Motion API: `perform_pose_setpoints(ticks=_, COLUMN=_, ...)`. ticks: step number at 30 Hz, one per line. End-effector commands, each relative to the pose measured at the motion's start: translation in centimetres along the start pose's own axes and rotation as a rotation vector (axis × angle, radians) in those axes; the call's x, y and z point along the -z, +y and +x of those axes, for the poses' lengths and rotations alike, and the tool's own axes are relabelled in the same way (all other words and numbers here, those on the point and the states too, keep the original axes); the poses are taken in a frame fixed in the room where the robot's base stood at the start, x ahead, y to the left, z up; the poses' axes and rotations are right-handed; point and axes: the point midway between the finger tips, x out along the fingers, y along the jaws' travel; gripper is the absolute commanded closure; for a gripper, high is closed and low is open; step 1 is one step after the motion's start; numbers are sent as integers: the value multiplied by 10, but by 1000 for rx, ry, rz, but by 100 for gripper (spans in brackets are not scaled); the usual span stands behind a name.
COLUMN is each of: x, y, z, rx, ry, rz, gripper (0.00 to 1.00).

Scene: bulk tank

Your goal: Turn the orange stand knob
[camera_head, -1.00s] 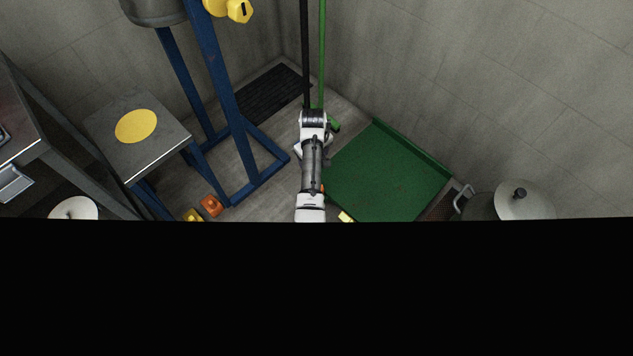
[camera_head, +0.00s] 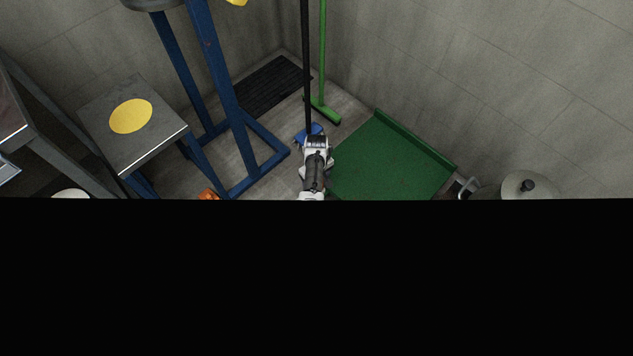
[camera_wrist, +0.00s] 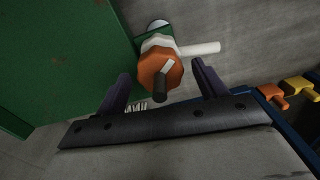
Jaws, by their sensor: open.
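The orange knob (camera_wrist: 160,72) is a faceted disc with a black and white bar across its face, in the upper middle of the wrist view. A white collar and a pale rod (camera_wrist: 200,48) show behind it. My gripper (camera_wrist: 161,68) is open, with one dark finger on each side of the knob in the picture. I cannot tell whether the fingers touch it or how deep they reach. In the head view my arm (camera_head: 315,165) hides this knob.
A green panel (camera_head: 390,160) lies right of my arm. A blue-legged frame (camera_head: 235,120) and a stool with a yellow disc (camera_head: 131,116) stand left. Another orange piece (camera_wrist: 275,95) and a yellow piece (camera_wrist: 300,88) show at right. Black covers the lower head view.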

Motion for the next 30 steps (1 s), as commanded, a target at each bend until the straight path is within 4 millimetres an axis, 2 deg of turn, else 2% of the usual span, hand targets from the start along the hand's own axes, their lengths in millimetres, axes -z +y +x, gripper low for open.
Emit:
perform_pose_setpoints(ticks=3, x=0, y=0, z=6, rx=0, ry=0, rz=0, gripper=29)
perform_pose_setpoints(ticks=11, x=0, y=0, z=6, rx=-1, ry=0, rz=0, gripper=29)
perform_pose_setpoints(ticks=21, x=0, y=0, z=6, rx=0, ry=0, rz=1, gripper=72)
perform_pose_setpoints(ticks=30, x=0, y=0, z=6, rx=0, ry=0, rz=39, gripper=74)
